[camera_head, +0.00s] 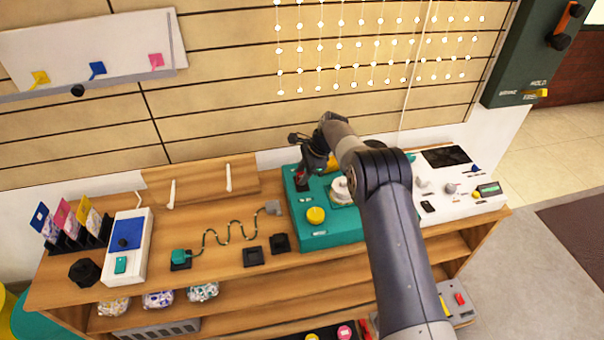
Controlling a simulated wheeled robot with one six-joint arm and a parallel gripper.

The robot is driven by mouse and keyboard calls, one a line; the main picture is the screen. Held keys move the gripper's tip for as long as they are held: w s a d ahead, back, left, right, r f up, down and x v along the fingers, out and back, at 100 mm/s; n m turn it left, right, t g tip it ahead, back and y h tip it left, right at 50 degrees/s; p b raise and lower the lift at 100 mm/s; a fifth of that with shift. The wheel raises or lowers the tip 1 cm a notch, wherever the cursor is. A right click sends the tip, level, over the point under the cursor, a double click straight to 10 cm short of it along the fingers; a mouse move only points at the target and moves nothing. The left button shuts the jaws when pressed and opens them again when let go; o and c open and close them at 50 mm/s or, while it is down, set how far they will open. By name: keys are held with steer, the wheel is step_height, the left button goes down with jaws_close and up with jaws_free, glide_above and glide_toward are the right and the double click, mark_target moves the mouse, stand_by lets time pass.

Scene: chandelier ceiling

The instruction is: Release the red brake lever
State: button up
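A small red part (301,176), which may be the red brake lever, stands on a dark base at the back left of the green panel (312,240) on the counter. My gripper (307,172) is above this corner of the panel, right over or against the red part. Contact cannot be made out. Its fingers are dark, small and partly overlapped by my wrist, so I cannot tell if they are open or shut. Another small red part (460,298) is on a grey box at the lower right, away from my gripper.
The panel carries a yellow knob (316,215) and a white round part (341,189). My arm crosses its right side. A white panel (465,187) with small parts is to the right. A dark green wall box (527,55) with an orange handle hangs at the upper right.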

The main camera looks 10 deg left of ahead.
steer(key=shift+a+f, duration=0.15)
steer(key=shift+f, duration=0.15)
steer(key=shift+c, duration=0.5)
jaws_close()
steer(key=shift+s+b, duration=0.1)
steer(key=shift+b, duration=0.4)
steer(key=t+b, duration=0.1)
steer(key=b, duration=0.2)
steer(key=shift+s+d+f+n+t+y, duration=0.2)
steer(key=shift+s+f+n+t+y, duration=0.1)
steer(key=shift+t+y, duration=0.1)
steer(key=shift+s+r+t+y+b, duration=0.15)
steer(key=shift+t+y+b, duration=0.15)
steer(key=shift+b, duration=0.3)
